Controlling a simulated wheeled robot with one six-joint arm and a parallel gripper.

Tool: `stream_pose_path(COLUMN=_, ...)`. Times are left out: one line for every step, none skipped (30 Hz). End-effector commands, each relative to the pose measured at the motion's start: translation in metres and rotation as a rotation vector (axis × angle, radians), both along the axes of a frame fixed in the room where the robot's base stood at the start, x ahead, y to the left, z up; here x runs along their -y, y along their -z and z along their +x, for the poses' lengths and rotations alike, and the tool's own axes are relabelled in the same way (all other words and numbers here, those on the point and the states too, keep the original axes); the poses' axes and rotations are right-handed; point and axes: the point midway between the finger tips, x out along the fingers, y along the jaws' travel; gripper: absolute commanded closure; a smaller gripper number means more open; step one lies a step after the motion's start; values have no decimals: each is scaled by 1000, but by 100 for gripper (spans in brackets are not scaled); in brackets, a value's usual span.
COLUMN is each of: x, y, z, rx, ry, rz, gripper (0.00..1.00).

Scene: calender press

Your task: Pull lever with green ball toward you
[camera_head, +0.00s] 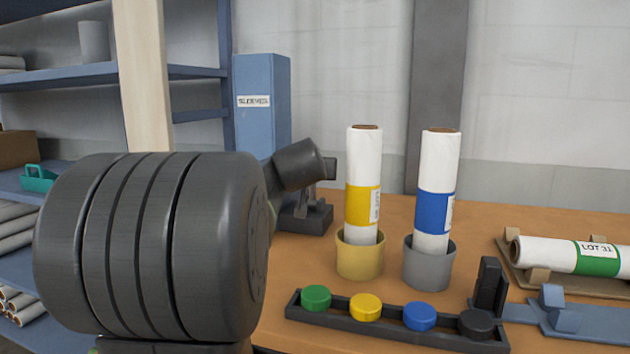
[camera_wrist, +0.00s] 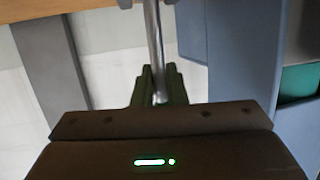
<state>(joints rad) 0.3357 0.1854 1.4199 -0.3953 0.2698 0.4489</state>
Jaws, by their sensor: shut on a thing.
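In the wrist view, the lever's bare metal rod (camera_wrist: 155,45) runs from the top edge down between my fingers. My gripper (camera_wrist: 161,85) is shut on the rod's near end. The green ball does not show in either view; I cannot tell whether the fingers cover it. In the head view, my large dark arm links block the left middle, and I cannot make out the rod or my fingertips. A dark block (camera_head: 305,216) stands on the bench just beyond my arm; I cannot tell whether it is the lever's base.
On the bench (camera_head: 390,275), a yellow cup (camera_head: 360,260) and a grey cup (camera_head: 430,268) hold upright white rolls. A black tray (camera_head: 390,329) with green, yellow, blue and black caps lies in front. A blue box (camera_head: 262,100) stands behind. A LOT 31 roll (camera_head: 560,255) lies right.

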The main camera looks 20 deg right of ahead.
Motion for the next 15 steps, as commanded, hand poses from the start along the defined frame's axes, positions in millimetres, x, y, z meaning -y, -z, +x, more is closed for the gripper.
stream_pose_path(x=-2, y=4, z=-2, rx=2, ry=0, rz=5, gripper=100)
stream_pose_path(x=-3, y=4, z=-3, rx=1, ry=0, rz=4, gripper=100)
stream_pose_path(x=-4, y=4, z=-5, rx=0, ry=0, rz=4, gripper=100)
stream_pose_path(x=-5, y=4, z=-6, rx=0, ry=0, rz=5, gripper=100)
stream_pose_path(x=-6, y=4, z=-7, rx=0, ry=0, rz=5, gripper=100)
stream_pose_path(x=-7, y=5, z=-9, rx=0, ry=0, rz=5, gripper=100)
stream_pose_path(x=-8, y=5, z=-10, rx=0, ry=0, rz=6, gripper=100)
stream_pose_path(x=-9, y=5, z=-12, rx=0, ry=0, rz=6, gripper=100)
stream_pose_path(x=-11, y=5, z=-14, rx=0, ry=0, rz=6, gripper=100)
stream_pose_path(x=-11, y=4, z=-15, rx=0, ry=0, rz=6, gripper=100)
stream_pose_path(x=-12, y=5, z=-16, rx=0, ry=0, rz=6, gripper=100)
stream_pose_path(x=-13, y=5, z=-17, rx=0, ry=0, rz=6, gripper=100)
stream_pose_path(x=-14, y=5, z=-18, rx=-1, ry=0, rz=6, gripper=100)
stream_pose_path(x=-15, y=5, z=-19, rx=-2, ry=0, rz=7, gripper=100)
stream_pose_path(x=-16, y=6, z=-20, rx=-2, ry=0, rz=7, gripper=100)
